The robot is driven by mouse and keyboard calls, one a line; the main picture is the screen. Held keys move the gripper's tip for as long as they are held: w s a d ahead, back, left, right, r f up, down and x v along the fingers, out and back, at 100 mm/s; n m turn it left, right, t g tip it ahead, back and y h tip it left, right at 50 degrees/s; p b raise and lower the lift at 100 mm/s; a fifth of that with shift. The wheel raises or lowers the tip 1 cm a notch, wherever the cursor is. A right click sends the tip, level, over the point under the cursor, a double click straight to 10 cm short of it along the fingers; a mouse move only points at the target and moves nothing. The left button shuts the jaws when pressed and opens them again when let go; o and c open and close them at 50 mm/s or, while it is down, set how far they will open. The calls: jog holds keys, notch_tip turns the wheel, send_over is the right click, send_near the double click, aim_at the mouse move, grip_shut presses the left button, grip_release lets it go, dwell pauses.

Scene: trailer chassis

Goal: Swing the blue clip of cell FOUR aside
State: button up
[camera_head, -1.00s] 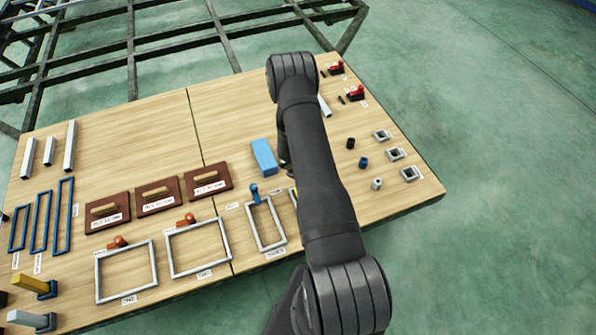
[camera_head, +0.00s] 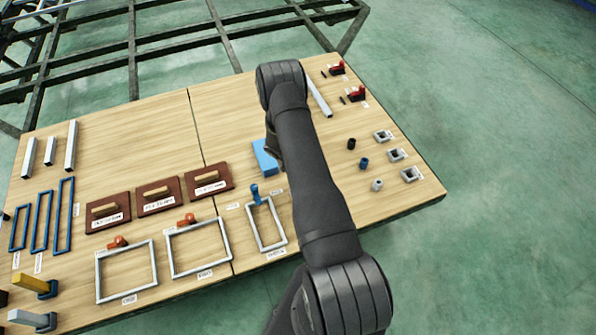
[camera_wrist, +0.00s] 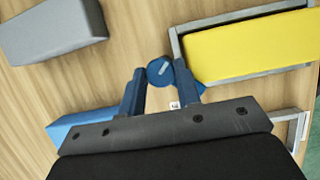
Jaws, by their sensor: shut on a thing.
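In the wrist view, a blue clip with a round head (camera_wrist: 161,71) stands by the left end of a grey frame (camera_wrist: 240,18). A yellow block (camera_wrist: 250,45) lies inside that frame. My gripper (camera_wrist: 162,76) has its two dark blue fingers on either side of the clip's round head, shut on it. The right finger is close to the yellow block's corner, and how the clip's lower part lies is hidden. In the head view my arm covers this cell and most of the gripper, so its label cannot be read.
A light blue block (camera_head: 264,157) lies left of my arm; it also shows in the wrist view (camera_wrist: 75,122). A neighbouring empty frame (camera_head: 251,225) has its own blue clip (camera_head: 254,193). A grey block (camera_wrist: 52,30) lies at the wrist view's upper left. Small square sockets (camera_head: 396,154) stand at the right.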

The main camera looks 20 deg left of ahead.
jog(key=m, duration=0.2)
jog(key=m+g+h, duration=0.1)
jog(key=m, duration=0.1)
jog(key=shift+w+m+g, duration=0.1)
jog(key=shift+m+g, duration=0.2)
jog(key=m, duration=0.2)
jog(key=m+g, duration=0.1)
jog(key=m, duration=0.1)
jog(key=shift+w+g, duration=0.1)
jog(key=shift+g, duration=0.2)
jog(key=shift+m, duration=0.3)
jog(key=o, duration=1)
jog(key=v, duration=1.7)
jog(key=shift+a+r, duration=0.1)
jog(key=shift+a, duration=0.2)
